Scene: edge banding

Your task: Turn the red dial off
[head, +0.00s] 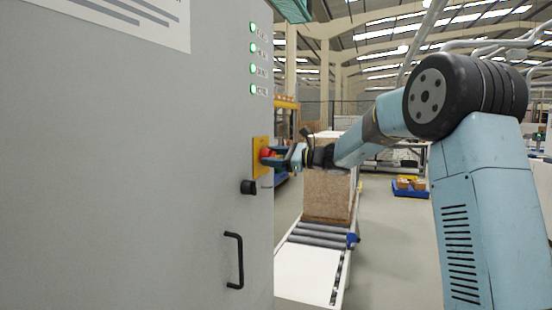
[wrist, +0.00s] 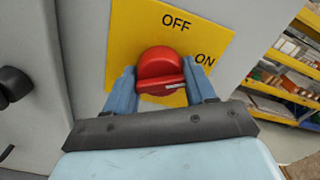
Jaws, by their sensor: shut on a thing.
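The red dial (wrist: 161,64) sits on a yellow plate (wrist: 125,32) marked OFF at the top and ON at the right. Its white mark points right, towards ON. In the head view the dial (head: 266,153) shows small on the yellow plate (head: 257,158), near the right edge of the grey cabinet. My gripper (wrist: 163,82) is shut on the dial, with one blue finger on each side of it. In the head view my gripper (head: 271,156) reaches the plate from the right. The fingers partly hide the dial's sides.
The grey cabinet (head: 130,180) has a black knob (head: 248,187) below the plate, a black handle (head: 235,260) lower down and several green lights above. A roller conveyor (head: 318,235) with a brown board stack (head: 328,193) stands to the right. Open floor lies beyond.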

